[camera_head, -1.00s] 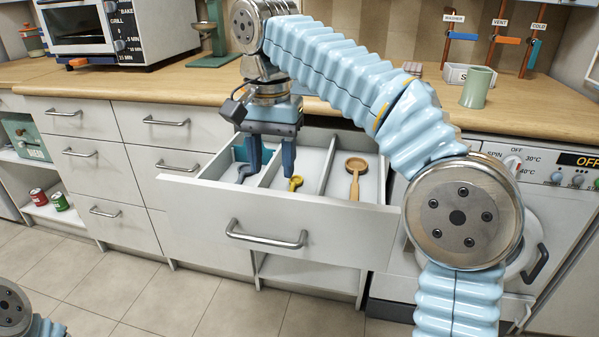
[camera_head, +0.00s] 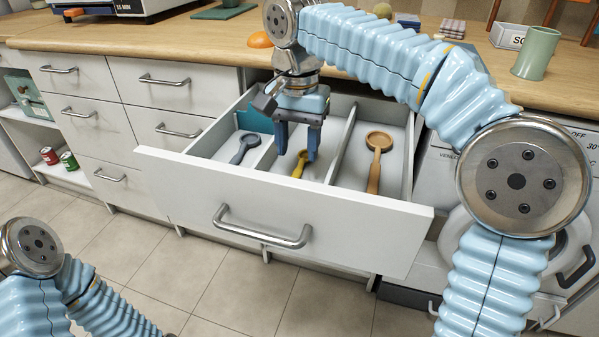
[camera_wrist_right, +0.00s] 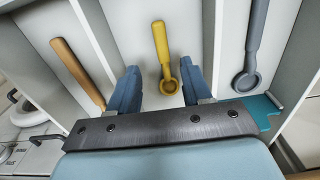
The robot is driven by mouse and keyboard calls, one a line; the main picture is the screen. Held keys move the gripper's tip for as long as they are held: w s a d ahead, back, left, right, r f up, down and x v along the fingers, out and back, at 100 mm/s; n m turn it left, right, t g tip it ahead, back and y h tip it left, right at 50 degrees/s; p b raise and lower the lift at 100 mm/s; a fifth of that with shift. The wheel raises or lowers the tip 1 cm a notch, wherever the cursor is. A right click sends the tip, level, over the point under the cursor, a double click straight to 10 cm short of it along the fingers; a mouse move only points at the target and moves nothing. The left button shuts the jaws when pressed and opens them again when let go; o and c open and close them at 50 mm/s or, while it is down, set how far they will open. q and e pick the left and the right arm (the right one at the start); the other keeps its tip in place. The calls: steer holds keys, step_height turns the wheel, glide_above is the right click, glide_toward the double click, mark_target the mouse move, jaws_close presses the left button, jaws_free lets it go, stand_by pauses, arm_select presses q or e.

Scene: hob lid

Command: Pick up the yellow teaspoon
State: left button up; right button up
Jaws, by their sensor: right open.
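The yellow teaspoon (camera_head: 300,163) lies in the middle compartment of the open drawer (camera_head: 345,222). In the head view it is partly hidden by my right gripper (camera_head: 297,156). In the right wrist view the teaspoon (camera_wrist_right: 162,45) shows almost whole, its round bowl end towards my gripper (camera_wrist_right: 160,80). The right gripper is open and empty, pointing down, its two blue fingers on either side of the bowl end. I cannot tell how far the fingertips are above the spoon. My left gripper is out of view; only left arm links show at the lower left.
A grey-blue spoon (camera_head: 244,147) lies in the left compartment and a wooden spoon (camera_head: 377,165) in the right one. Thin dividers separate the compartments. The wooden countertop (camera_head: 180,37) lies behind the drawer, with a green mug (camera_head: 537,53) on its right.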

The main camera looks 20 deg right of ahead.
mark_target(296, 173)
steer(key=f, duration=0.2)
steer(key=f+b, duration=0.1)
steer(key=f, duration=0.2)
steer(key=shift+w+a+f, duration=0.1)
steer(key=shift+w+a, duration=0.05)
steer(key=shift+w, duration=0.05)
jaws_close()
